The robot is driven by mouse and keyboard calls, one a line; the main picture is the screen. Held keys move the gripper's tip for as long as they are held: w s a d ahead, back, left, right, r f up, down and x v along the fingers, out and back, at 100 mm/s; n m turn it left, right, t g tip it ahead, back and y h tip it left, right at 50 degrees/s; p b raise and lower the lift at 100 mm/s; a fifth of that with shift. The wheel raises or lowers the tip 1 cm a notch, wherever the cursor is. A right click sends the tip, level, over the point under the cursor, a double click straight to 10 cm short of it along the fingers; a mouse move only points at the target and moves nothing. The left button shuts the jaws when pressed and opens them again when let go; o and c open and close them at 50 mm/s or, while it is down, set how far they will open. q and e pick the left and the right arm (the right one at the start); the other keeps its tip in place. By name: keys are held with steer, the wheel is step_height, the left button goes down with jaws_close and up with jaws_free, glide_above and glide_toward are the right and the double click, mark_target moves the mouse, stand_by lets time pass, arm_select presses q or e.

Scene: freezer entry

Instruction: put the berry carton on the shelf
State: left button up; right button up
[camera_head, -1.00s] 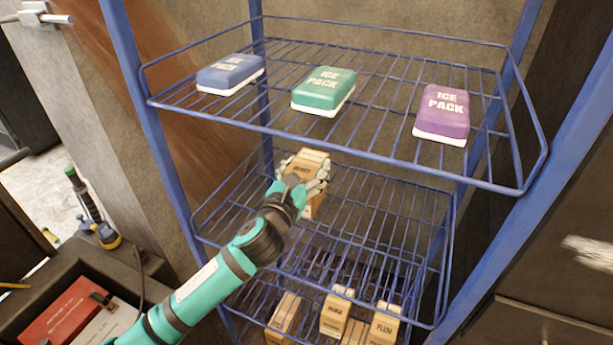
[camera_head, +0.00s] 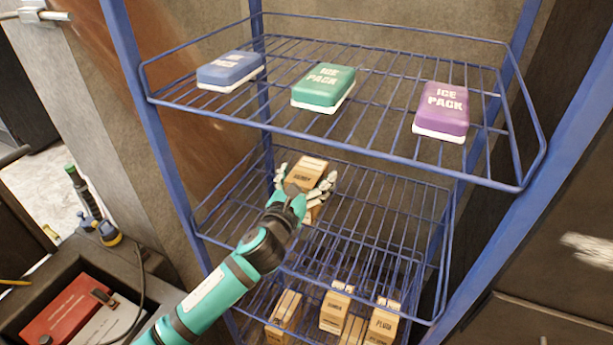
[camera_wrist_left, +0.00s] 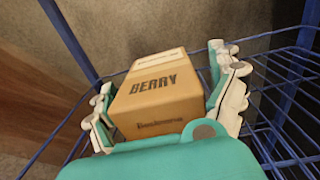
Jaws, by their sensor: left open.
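The berry carton (camera_head: 307,173) is a light brown box on the middle wire shelf (camera_head: 375,225), near its back left part. In the left wrist view the carton (camera_wrist_left: 158,97) shows the word BERRY and stands between the fingers. My left gripper (camera_head: 306,186) is open around the carton, one finger on each side. In the wrist view a gap shows between the carton and the right finger of the gripper (camera_wrist_left: 168,100); the left finger is close to the carton, and contact there is unclear. The carton's base is hidden by the gripper. My right gripper is not in view.
Blue, green (camera_head: 323,88) and purple ice packs lie on the upper shelf (camera_head: 390,125), above the arm. Several cartons (camera_head: 336,308) stand on the lower shelf. Blue posts (camera_head: 158,130) frame the rack. The middle shelf is clear right of the carton.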

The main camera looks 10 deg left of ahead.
arm_select(q)
steer(key=shift+r, duration=0.15)
steer(key=b+v, duration=0.2)
steer(key=v, duration=1)
